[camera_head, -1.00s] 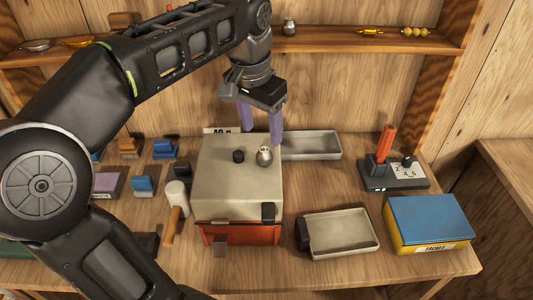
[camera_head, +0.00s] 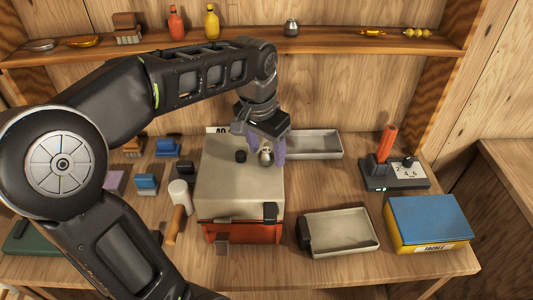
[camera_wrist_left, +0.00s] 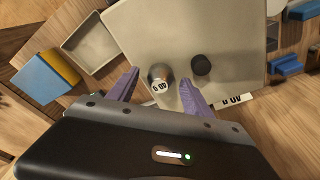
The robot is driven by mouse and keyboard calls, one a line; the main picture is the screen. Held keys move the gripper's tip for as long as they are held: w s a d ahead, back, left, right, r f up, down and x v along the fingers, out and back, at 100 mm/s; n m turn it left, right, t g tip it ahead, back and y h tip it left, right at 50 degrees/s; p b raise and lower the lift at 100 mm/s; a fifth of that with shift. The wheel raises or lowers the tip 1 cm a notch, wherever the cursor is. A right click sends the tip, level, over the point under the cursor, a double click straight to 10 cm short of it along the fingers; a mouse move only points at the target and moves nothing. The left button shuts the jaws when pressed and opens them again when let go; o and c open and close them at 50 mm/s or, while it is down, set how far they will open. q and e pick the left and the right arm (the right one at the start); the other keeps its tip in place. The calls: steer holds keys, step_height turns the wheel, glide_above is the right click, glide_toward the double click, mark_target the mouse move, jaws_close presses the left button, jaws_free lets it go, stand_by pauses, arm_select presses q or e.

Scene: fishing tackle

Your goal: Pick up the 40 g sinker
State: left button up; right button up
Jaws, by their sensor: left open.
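A small silver sinker (camera_head: 266,157) stands on the beige lid of a box (camera_head: 232,190). It also shows in the left wrist view (camera_wrist_left: 158,72), with an upside-down label that seems to read 40 g. My left gripper (camera_head: 267,153) is over the lid, fingers pointing down, open. Its two purple fingers are on either side of the sinker; in the left wrist view the sinker lies between the fingertips (camera_wrist_left: 159,78). I cannot tell whether a finger touches it. A similar grey sinker (camera_head: 291,28) stands on the shelf. My right gripper is not in view.
A black knob (camera_head: 241,156) sits on the lid beside the sinker. A grey tray (camera_head: 318,154) lies behind the box, and a pale tray (camera_head: 340,246) to its right. A blue-yellow tackle box (camera_head: 428,222) is at right.

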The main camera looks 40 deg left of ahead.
arm_select(q)
steer(key=shift+f, duration=0.1)
steer(key=shift+c, duration=0.6)
jaws_close()
stand_by(0.4)
